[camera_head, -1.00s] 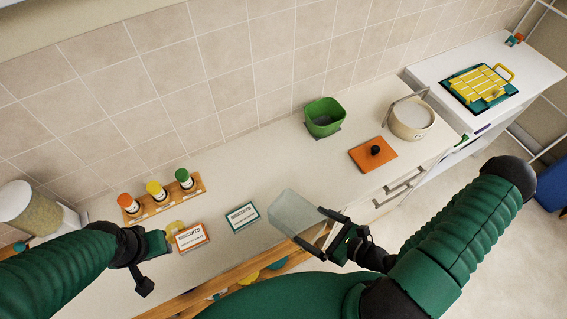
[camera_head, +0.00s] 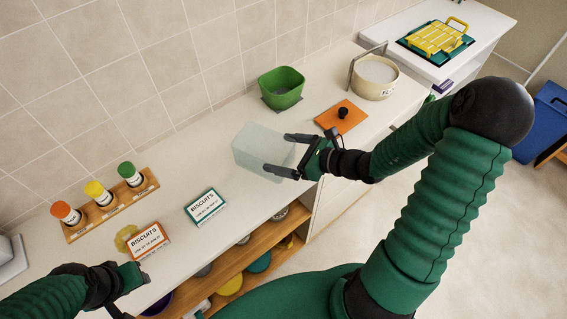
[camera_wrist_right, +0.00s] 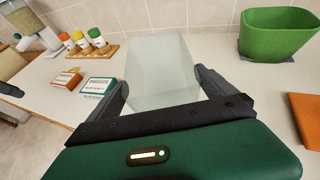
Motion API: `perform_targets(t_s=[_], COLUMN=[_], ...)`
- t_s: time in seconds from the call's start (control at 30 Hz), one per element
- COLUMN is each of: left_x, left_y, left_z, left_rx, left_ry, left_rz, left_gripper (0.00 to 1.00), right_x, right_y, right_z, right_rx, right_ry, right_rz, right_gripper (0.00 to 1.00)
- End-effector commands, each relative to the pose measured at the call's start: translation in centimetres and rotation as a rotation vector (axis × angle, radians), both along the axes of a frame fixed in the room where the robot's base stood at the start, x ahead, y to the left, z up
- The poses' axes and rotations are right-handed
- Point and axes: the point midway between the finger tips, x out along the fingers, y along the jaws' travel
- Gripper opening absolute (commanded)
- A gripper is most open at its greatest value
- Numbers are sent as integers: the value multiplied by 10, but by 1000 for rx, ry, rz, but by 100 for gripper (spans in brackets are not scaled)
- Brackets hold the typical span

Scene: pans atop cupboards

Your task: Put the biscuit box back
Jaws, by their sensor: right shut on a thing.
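A translucent pale box (camera_head: 258,150) is between the fingers of my right gripper (camera_head: 279,153), which is shut on it over the counter's front part. In the right wrist view the box (camera_wrist_right: 162,72) stands out ahead between both fingers. Two small biscuit packs lie on the counter to its left: an orange-edged one (camera_head: 149,240) and a teal-edged one (camera_head: 206,206). Both packs also show in the right wrist view. My left gripper (camera_head: 132,291) is at the lower left, near the orange-edged pack, apart from it; its fingers are not clear.
A rack with three jars (camera_head: 103,203) stands at the back left. A green bin (camera_head: 281,88), an orange board with a black knob (camera_head: 341,116) and a cream pot (camera_head: 375,78) stand right of the box. Open shelves (camera_head: 262,254) holding dishes are below the counter.

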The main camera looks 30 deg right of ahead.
Motion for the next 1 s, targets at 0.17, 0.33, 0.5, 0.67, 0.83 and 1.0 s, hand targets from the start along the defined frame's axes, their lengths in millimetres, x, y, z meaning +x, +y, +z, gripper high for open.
perform_targets(t_s=[0.17, 0.33, 0.5, 0.67, 0.83, 1.0], left_x=[0, 0, 0, 0, 0, 0], left_y=[0, 0, 0, 0, 0, 0], left_z=[-6, -5, -8, -7, -5, -2], left_rx=[0, 0, 0, 0, 0, 0], left_ry=[1, 1, 1, 1, 1, 1], left_rz=[0, 0, 0, 0, 0, 0], left_gripper=[36, 36, 36, 36, 36, 36], right_x=[1, 0, 0, 1, 0, -18], right_y=[0, -1, 0, -1, -1, -13], right_z=[-31, -34, -37, -36, -33, -24], right_rx=[6, 0, 0, 1, 1, -2], right_ry=[3, 1, 1, 3, 2, 1], right_rz=[-2, -1, 0, -1, -2, -5], right_gripper=[24, 24, 24, 100, 100, 100])
